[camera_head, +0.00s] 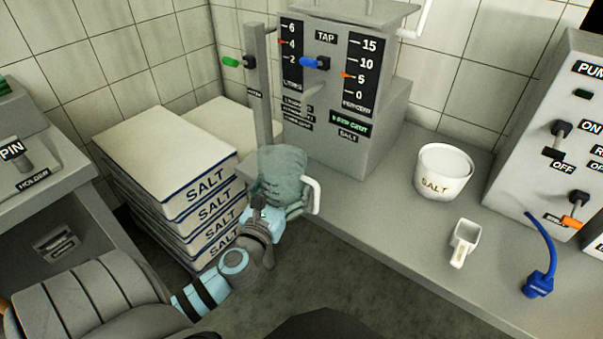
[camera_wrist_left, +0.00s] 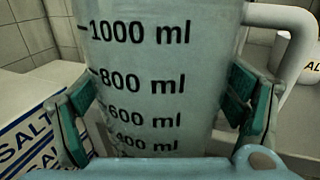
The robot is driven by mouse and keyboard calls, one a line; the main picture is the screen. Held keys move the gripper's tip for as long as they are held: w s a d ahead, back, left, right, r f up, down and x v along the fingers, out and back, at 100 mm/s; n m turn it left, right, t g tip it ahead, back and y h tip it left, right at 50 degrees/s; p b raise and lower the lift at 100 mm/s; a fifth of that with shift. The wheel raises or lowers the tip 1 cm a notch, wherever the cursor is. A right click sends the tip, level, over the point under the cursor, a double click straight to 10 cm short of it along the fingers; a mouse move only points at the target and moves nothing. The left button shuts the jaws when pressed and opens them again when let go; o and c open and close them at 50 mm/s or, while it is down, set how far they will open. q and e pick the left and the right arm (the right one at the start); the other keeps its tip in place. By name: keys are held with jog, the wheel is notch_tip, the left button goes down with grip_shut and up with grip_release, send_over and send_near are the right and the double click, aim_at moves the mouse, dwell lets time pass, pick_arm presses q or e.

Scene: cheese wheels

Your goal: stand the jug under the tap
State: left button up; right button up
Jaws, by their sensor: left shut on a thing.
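The jug (camera_head: 281,170) is a translucent grey-green measuring jug with a white handle on its right side. My left gripper (camera_head: 268,212) is shut on the jug's body and holds it upright in front of the counter edge. In the left wrist view, the jug (camera_wrist_left: 165,75) stands between the two green finger pads, with markings up to 1000 ml. The tap unit (camera_head: 345,110) is a grey box with scales and a TAP label. I do not see my right gripper.
Stacked salt bags (camera_head: 165,160) stand close left of the jug. On the counter (camera_head: 385,205) are a white salt tub (camera_head: 443,172), a white scoop (camera_head: 464,240) and a blue plug with cable (camera_head: 538,283). A pump panel (camera_head: 565,150) stands at the right. The counter below the tap unit looks clear.

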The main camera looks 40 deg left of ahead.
pick_arm(q)
jog(key=b+x, duration=0.1)
jog(key=x, duration=0.3)
jog(key=f+b+x, duration=0.1)
jog(key=x, duration=0.4)
jog(key=b+x, duration=0.1)
jog(key=x, duration=0.4)
jog(key=shift+f+b, duration=0.3)
jog(key=shift+f, duration=0.1)
jog(key=shift+s+f+b, duration=0.1)
jog(key=shift+f+b, duration=0.75)
jog(key=shift+f, duration=0.1)
jog(key=shift+r, duration=0.15)
pick_arm(e)
jog(key=shift+t, duration=0.5)
jog(key=w+f, duration=0.4)
jog(key=shift+w+a, duration=0.15)
jog(key=shift+w, duration=0.05)
pick_arm(q)
jog(key=o, duration=1.1)
jog(key=shift+c, duration=0.2)
pick_arm(e)
jog(key=shift+w+a, duration=0.1)
